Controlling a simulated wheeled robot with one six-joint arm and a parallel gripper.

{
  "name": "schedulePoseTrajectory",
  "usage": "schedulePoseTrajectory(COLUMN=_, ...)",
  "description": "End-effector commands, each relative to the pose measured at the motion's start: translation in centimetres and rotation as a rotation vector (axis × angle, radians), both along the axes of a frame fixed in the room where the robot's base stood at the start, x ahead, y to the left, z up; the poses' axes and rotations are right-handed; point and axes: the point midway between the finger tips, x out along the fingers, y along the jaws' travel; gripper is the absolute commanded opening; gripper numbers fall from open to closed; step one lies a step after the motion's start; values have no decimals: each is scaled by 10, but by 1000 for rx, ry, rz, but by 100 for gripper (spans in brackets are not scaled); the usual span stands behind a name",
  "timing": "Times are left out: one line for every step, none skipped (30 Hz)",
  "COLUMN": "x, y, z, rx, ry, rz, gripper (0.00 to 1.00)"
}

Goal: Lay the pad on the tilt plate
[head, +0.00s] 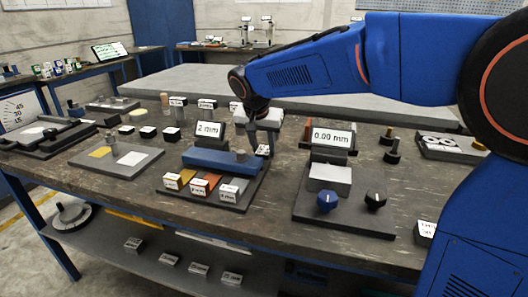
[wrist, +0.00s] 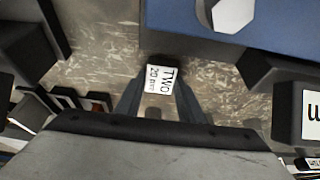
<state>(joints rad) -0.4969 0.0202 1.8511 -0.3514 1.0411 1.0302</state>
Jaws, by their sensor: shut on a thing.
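My gripper (head: 263,143) is above the right end of the blue bar of the 2 mm stand, fingers pointing down. In the wrist view, my gripper (wrist: 160,100) is shut on a small block (wrist: 158,80) with a white face reading "TWO 20 mm". The block also shows under the fingers in the head view (head: 263,150). A dark plate device (head: 62,139) at far left, beside an angle scale (head: 18,112), looks like the tilt plate.
The blue bar (head: 215,160) stands behind several labelled blocks (head: 203,184). A fixture with a 0.00 mm display (head: 331,137) and knobs is to the right. Small dark blocks (head: 148,132) stand behind the grey board (head: 92,166). The table's front left is clear.

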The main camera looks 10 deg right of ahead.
Motion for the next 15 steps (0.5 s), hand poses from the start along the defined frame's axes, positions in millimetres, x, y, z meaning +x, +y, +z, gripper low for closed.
schedulePoseTrajectory(x=0, y=0, z=1, rx=0, ry=-1, rz=0, gripper=0)
schedulePoseTrajectory(x=0, y=0, z=1, rx=0, ry=-1, rz=0, gripper=0)
schedulePoseTrajectory(x=0, y=0, z=3, rx=0, ry=-1, rz=0, gripper=0)
schedulePoseTrajectory(x=0, y=0, z=4, rx=0, ry=-1, rz=0, gripper=0)
schedulePoseTrajectory(x=0, y=0, z=6, rx=0, ry=-1, rz=0, gripper=0)
schedulePoseTrajectory(x=1, y=0, z=11, rx=1, ry=-3, rz=0, gripper=0)
schedulePoseTrajectory(x=1, y=0, z=15, rx=2, ry=-4, rz=0, gripper=0)
schedulePoseTrajectory(x=1, y=0, z=19, rx=2, ry=-4, rz=0, gripper=0)
schedulePoseTrajectory(x=0, y=0, z=25, rx=2, ry=-3, rz=-1, gripper=0)
schedulePoseTrajectory(x=1, y=0, z=31, rx=2, ry=-4, rz=-1, gripper=0)
schedulePoseTrajectory(x=1, y=0, z=36, rx=2, ry=-4, rz=-1, gripper=0)
schedulePoseTrajectory(x=1, y=0, z=43, rx=2, ry=-3, rz=0, gripper=0)
schedulePoseTrajectory(x=1, y=0, z=49, rx=2, ry=-3, rz=0, gripper=0)
schedulePoseTrajectory(x=1, y=0, z=55, rx=2, ry=-3, rz=0, gripper=0)
schedulePoseTrajectory(x=1, y=0, z=61, rx=3, ry=-2, rz=0, gripper=0)
